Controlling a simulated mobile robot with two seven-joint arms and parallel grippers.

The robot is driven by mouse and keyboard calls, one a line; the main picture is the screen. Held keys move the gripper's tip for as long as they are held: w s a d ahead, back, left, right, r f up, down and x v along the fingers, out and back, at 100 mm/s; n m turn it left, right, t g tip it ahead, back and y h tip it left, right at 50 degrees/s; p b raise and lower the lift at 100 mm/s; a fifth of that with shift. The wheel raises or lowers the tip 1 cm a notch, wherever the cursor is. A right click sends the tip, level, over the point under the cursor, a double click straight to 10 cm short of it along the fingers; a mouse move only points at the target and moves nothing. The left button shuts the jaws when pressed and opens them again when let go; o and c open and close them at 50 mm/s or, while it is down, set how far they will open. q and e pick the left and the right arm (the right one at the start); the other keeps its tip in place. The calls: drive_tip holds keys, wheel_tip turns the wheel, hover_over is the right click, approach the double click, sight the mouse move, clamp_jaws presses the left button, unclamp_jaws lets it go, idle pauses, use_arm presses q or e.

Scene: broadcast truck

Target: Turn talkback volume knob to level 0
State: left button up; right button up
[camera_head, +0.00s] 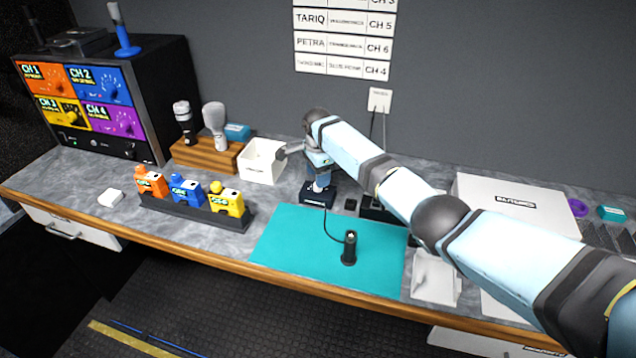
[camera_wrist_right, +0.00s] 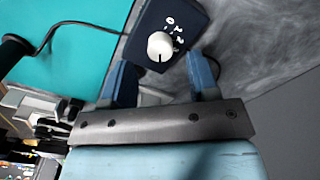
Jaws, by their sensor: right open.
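The talkback volume knob (camera_wrist_right: 160,46) is a round white knob on a small dark blue box. White marks sit around one side of it, too small to read surely; a dark pointer line shows on the knob's lower edge in the right wrist view. The box (camera_head: 314,199) stands on the counter behind the teal mat in the head view. My right gripper (camera_wrist_right: 160,58) is open, with its two blue fingers apart on either side near the knob. It also shows above the box in the head view (camera_head: 319,182). Contact with the knob cannot be told. My left gripper is out of view.
The teal mat (camera_head: 290,240) holds a black upright handset (camera_head: 349,248) with a cable. A white bin (camera_head: 262,160) stands left of the box. Orange, blue and yellow packs sit in a dark rack (camera_head: 195,214). A white case (camera_head: 510,200) lies right, behind my arm.

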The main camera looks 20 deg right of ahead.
drive_tip(key=shift+f, duration=1.65)
drive_tip(key=c, duration=0.9)
drive_tip(key=shift+c, duration=0.2)
